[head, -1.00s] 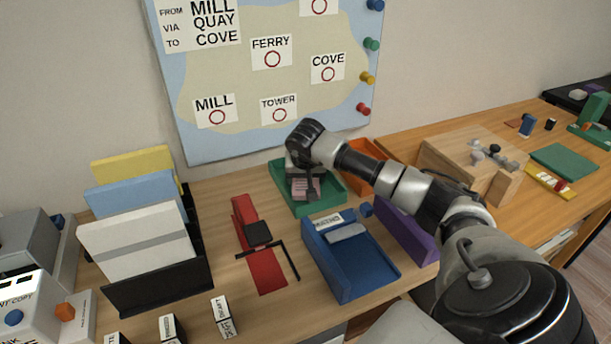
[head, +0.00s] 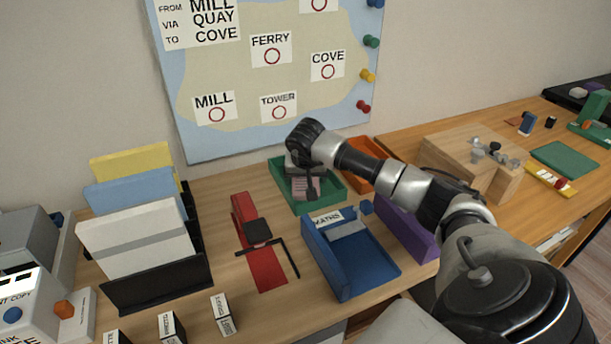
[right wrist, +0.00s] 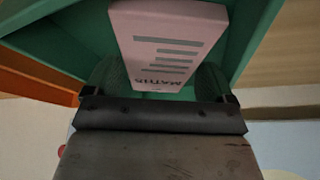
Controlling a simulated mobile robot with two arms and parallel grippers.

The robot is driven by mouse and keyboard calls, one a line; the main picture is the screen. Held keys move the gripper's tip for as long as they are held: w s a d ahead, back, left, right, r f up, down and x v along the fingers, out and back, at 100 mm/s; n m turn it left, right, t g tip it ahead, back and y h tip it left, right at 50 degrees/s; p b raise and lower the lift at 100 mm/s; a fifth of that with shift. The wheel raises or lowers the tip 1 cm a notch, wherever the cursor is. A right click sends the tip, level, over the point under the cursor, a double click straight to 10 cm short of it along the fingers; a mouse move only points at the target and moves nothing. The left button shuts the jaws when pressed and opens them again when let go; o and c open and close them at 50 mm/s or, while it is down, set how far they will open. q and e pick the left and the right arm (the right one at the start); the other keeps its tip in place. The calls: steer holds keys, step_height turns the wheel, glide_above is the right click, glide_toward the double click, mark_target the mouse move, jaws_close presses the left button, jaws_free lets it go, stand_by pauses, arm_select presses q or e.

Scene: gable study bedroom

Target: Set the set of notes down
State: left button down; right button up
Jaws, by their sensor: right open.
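The set of notes (head: 301,188) is a pale pink block lying in the green tray (head: 337,185) below the map board. In the right wrist view the set of notes (right wrist: 168,48) shows printed lines and the word MATHS, with green tray floor and walls (right wrist: 245,40) around it. My right gripper (head: 307,182) is over the green tray, pointing down. It is open, with one finger on each side of the near end of the notes. In the head view the gripper hides part of the notes. My left gripper is not in view.
A blue tray (head: 385,272) labelled MATHS stands in front of the green one. An orange tray (head: 365,178) and a purple one (head: 408,232) are to the right. A red stand with a black block (head: 257,231) and a black file rack (head: 160,287) are left.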

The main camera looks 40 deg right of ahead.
step_height(320, 180, up, 2)
steer(key=shift+s+a+r+p, duration=0.1)
steer(key=shift+a+r+p, duration=0.1)
steer(key=shift+p, duration=0.25)
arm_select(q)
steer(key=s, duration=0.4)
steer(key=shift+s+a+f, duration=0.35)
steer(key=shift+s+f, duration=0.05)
arm_select(e)
steer(key=v, duration=1)
steer(key=shift+s+r, duration=0.15)
steer(key=shift+r, duration=0.15)
arm_select(q)
steer(key=shift+p, duration=0.35)
arm_select(e)
steer(key=shift+r, duration=0.1)
